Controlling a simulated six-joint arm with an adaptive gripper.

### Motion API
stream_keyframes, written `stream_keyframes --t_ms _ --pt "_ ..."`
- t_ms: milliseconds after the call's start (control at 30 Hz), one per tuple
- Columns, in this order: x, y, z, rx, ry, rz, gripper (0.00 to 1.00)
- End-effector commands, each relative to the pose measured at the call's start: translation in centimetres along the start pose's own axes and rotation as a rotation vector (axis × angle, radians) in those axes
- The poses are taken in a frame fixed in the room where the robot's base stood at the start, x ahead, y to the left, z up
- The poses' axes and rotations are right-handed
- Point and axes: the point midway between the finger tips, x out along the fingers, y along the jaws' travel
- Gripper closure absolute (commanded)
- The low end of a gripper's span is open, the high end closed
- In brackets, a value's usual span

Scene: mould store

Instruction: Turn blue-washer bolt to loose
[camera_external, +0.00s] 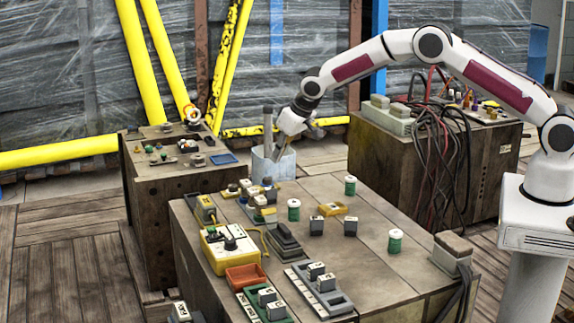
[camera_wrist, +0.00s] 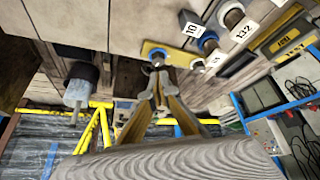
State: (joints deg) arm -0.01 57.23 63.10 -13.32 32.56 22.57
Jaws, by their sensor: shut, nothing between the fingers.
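A bolt with a blue ring around it (camera_wrist: 208,42) shows in the wrist view, up and right of my gripper (camera_wrist: 159,78). My gripper is shut and empty, apart from the bolts. In the external view it (camera_external: 284,142) hangs over a pale bucket (camera_external: 262,168) behind the front bench. The small bolt group (camera_external: 258,196) sits on that bench's back left part, too small there to tell washers apart.
Rods (camera_external: 267,125) stand up from the bucket beside my gripper. The front bench (camera_external: 370,215) carries a yellow box (camera_external: 228,254), an orange tray (camera_external: 245,277) and several green-and-white spools (camera_external: 395,240). Cables (camera_external: 445,140) hang off the bench at the back right.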

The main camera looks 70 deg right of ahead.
Motion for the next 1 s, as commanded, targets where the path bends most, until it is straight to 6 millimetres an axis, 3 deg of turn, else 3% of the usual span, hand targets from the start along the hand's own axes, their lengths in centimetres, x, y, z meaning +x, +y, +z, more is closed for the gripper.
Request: stream_keyframes --t_ms 633,1000 --pt "0.2 0.0 0.1 0.034 0.0 0.0 1.0" --pt "2.0 0.0 1.1 0.034 -0.001 0.0 1.0"
